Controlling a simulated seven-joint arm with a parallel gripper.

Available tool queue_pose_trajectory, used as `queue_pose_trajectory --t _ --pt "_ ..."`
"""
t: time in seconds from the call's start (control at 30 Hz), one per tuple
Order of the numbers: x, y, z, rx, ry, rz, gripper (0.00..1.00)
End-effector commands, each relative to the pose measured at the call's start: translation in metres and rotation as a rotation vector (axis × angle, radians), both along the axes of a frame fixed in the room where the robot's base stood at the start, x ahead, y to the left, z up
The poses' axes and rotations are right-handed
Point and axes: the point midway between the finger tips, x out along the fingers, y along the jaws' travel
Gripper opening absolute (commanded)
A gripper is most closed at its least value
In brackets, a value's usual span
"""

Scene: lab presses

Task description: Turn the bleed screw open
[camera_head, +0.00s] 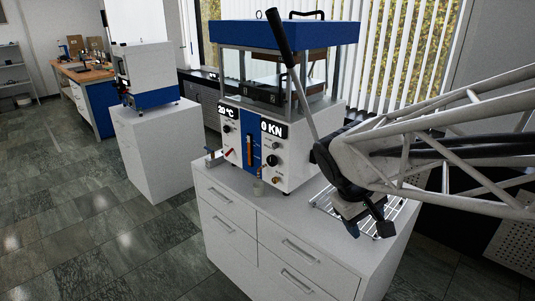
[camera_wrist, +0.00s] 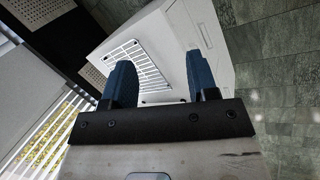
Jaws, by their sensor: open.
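The press (camera_head: 300,150) stands on a white cabinet, with its blue and white front facing left and toward me. Low on its front, near the right corner, is a small brass-coloured fitting (camera_head: 275,180) that may be the bleed screw; it is too small to make out its position. A small cup (camera_head: 259,187) stands near it. My gripper (camera_head: 368,224) is to the right of the press, apart from it, over the wire rack. In the wrist view its two blue fingers (camera_wrist: 158,72) are spread with nothing between them.
A long lever with a black grip (camera_head: 280,38) slants up in front of the press. The white rack (camera_wrist: 140,62) lies on the cabinet top (camera_head: 225,175). Displays read 20 °C and 0 KN. A second machine (camera_head: 148,68) stands further left, with open floor between.

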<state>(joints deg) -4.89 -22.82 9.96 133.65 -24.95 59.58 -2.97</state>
Motion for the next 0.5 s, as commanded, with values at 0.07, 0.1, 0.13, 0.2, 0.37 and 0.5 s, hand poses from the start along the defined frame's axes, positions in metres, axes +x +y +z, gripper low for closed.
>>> queue_pose_trajectory --t 0.07,0.1,0.13,0.2,0.37,0.5 --pt "0.018 -0.001 -0.004 -0.052 0.032 0.044 0.54" --pt "0.028 -0.001 -0.005 -0.080 0.045 0.068 0.54" --pt "0.035 -0.001 -0.006 -0.100 0.056 0.085 0.54" --pt "0.051 -0.002 -0.009 -0.148 0.081 0.125 0.54" --pt "0.088 0.000 -0.016 -0.258 0.135 0.217 0.54" --pt "0.123 0.003 -0.024 -0.354 0.179 0.298 0.54"
